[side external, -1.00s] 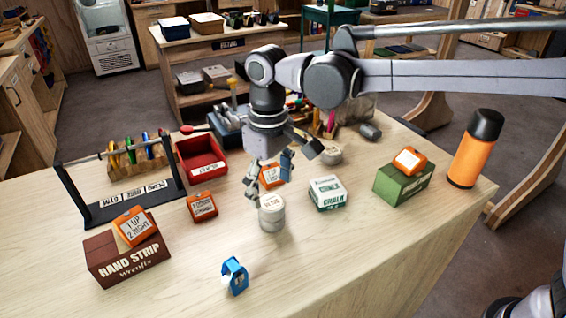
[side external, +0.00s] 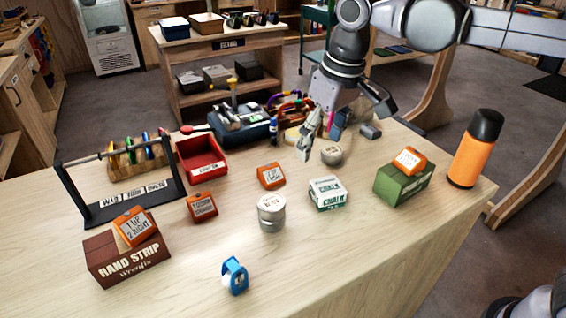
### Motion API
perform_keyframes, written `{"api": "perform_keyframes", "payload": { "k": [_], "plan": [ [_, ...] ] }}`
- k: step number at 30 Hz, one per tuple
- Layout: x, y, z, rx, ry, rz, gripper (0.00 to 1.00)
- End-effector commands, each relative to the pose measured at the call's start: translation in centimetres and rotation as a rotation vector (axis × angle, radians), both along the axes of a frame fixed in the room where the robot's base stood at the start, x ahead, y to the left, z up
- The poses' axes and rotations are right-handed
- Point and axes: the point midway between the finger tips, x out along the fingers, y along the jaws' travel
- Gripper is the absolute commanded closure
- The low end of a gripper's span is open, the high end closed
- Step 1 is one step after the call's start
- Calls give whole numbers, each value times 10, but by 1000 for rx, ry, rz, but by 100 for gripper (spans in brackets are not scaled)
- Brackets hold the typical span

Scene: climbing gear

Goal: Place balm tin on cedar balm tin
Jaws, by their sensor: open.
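A silver tin stack (side external: 272,213) stands upright on the bench near the middle. It looks like two round tins, one on top of the other, with a seam between them; their labels are too small to read. Another low grey round tin (side external: 332,155) sits farther back and to the right. My gripper (side external: 321,146) is open and empty, above and just behind this single tin in the picture. It is well apart from the stack. Whether a finger touches the single tin I cannot tell.
A white-and-green chalk box (side external: 327,193) and an orange block (side external: 271,175) stand near the tins. A green box (side external: 404,182), an orange bottle (side external: 475,148), a red bin (side external: 202,156) and a black rack (side external: 120,195) stand farther out. The front bench is mostly clear.

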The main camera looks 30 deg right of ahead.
Motion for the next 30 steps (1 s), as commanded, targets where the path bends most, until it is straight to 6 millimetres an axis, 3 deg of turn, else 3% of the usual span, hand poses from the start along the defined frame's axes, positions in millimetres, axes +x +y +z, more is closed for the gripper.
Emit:
{"api": "perform_keyframes", "payload": {
  "k": [1,6,15,22,30],
  "plan": [
    [-8,-19,-3,10,-29,-26,25],
    [-34,-69,-17,37,-135,-96,25],
    [-88,-139,-64,52,-326,-216,25],
    [-114,-166,-95,47,-423,-273,25],
    [-119,-171,-102,44,-444,-283,25]
  ]
}}
